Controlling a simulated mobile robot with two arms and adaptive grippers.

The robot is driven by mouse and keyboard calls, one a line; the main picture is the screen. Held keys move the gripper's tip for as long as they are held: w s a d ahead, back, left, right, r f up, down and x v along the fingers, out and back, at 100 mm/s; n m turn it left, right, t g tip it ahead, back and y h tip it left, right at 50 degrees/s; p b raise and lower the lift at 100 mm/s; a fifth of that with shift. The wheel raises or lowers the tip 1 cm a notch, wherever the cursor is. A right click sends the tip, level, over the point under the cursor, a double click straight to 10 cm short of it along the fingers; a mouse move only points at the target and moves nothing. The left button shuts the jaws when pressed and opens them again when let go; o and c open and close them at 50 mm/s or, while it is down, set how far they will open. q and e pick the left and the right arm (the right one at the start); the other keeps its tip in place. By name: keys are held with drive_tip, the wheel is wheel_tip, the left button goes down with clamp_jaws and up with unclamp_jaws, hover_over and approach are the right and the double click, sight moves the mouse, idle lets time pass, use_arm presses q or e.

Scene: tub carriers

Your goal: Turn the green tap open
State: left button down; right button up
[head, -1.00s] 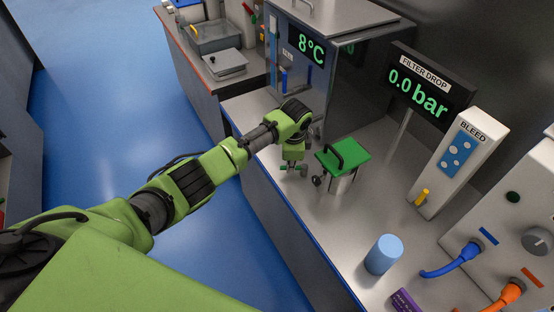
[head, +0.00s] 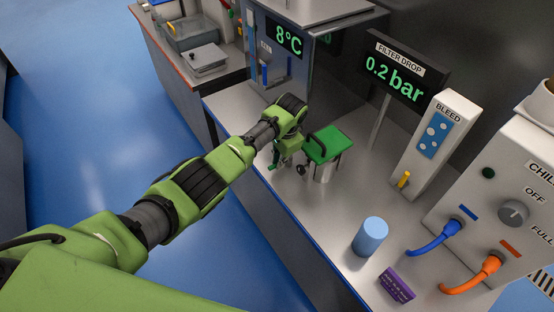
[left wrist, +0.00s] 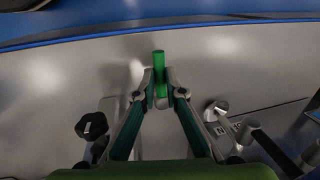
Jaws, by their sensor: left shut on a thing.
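In the left wrist view the green tap handle (left wrist: 159,62) stands as a short bar between my left fingertips (left wrist: 161,84). The left gripper is shut on it, one finger on each side. In the head view my left gripper (head: 281,159) is low over the steel bench, just left of a metal vessel with a green lid (head: 329,141). The tap is mostly hidden there by my wrist and fingers. The filter drop display (head: 395,76) reads 0.2 bar. My right gripper is out of view.
A black knob (left wrist: 91,125) is left of my fingers in the wrist view. The bleed panel (head: 436,138), a blue cylinder (head: 369,238), a purple block (head: 397,284), and blue (head: 440,236) and orange (head: 472,275) hoses are on the right. Bench between vessel and cylinder is clear.

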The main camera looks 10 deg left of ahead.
use_arm(q)
drive_tip(key=shift+s, duration=0.1)
drive_tip(key=c, duration=2.1)
unclamp_jaws()
drive_tip(key=shift+d+r, duration=0.1)
drive_tip(key=shift+r, duration=0.35)
drive_tip(key=r, duration=0.3)
drive_tip(key=s+d+r, duration=0.1)
drive_tip(key=r, duration=0.6)
drive_tip(key=shift+s+d+r, duration=0.2)
drive_tip(key=shift+d+r, duration=0.15)
drive_tip(key=shift+r, duration=0.05)
drive_tip(key=shift+f, duration=0.1)
